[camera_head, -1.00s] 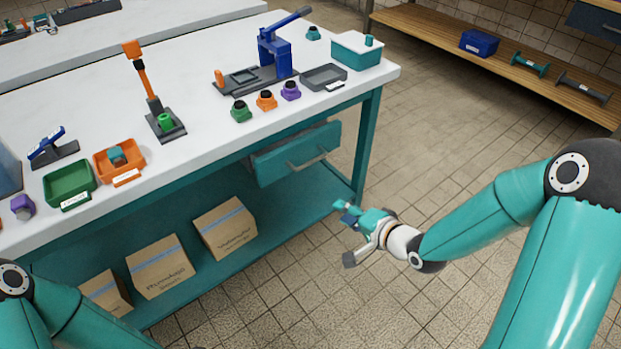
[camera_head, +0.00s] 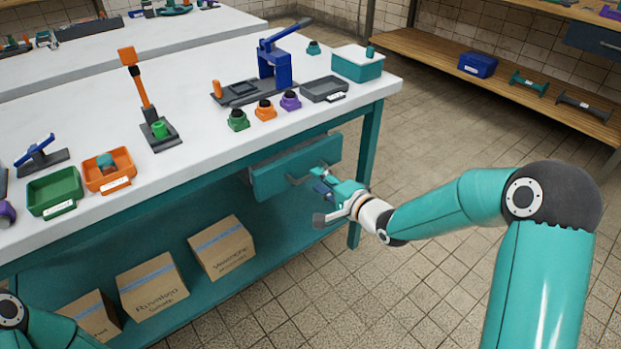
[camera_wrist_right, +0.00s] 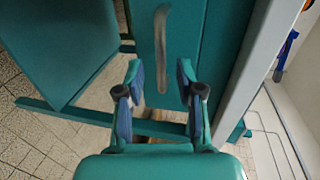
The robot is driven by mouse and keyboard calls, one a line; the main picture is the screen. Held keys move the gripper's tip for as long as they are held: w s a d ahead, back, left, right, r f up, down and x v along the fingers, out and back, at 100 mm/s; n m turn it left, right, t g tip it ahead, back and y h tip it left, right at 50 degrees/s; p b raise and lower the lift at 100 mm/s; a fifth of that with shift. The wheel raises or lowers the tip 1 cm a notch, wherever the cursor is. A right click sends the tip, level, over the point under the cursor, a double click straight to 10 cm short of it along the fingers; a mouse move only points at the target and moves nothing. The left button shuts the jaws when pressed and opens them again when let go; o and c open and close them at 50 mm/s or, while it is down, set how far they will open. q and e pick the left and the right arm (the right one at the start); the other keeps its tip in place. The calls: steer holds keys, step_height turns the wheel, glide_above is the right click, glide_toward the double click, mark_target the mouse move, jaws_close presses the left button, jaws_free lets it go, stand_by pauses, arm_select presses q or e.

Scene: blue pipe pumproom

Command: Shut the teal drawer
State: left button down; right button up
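The teal drawer (camera_head: 283,172) sits under the white worktop of the teal workbench, and its front stands out from the bench. In the right wrist view the drawer front (camera_wrist_right: 195,30) faces the camera, with its pale bar handle (camera_wrist_right: 162,45) running upright in the picture. My right gripper (camera_head: 321,197) is in front of the drawer's right part and hides part of the handle. Its fingers (camera_wrist_right: 157,78) are apart, with the handle's lower end between them in the picture; I cannot tell if they touch it. Only part of my left arm shows; its gripper is out of view.
The worktop (camera_head: 200,140) bears a green tray (camera_head: 55,190), an orange tray (camera_head: 108,172), a blue lever press (camera_head: 275,65) and a lidded teal box (camera_head: 357,65). Cardboard boxes (camera_head: 222,248) stand on the lower shelf. The tiled floor (camera_head: 440,130) right of the bench is clear.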

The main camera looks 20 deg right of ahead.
mark_target(311, 176)
steer(key=shift+x, duration=2.1)
steer(key=shift+c, duration=0.4)
jaws_close()
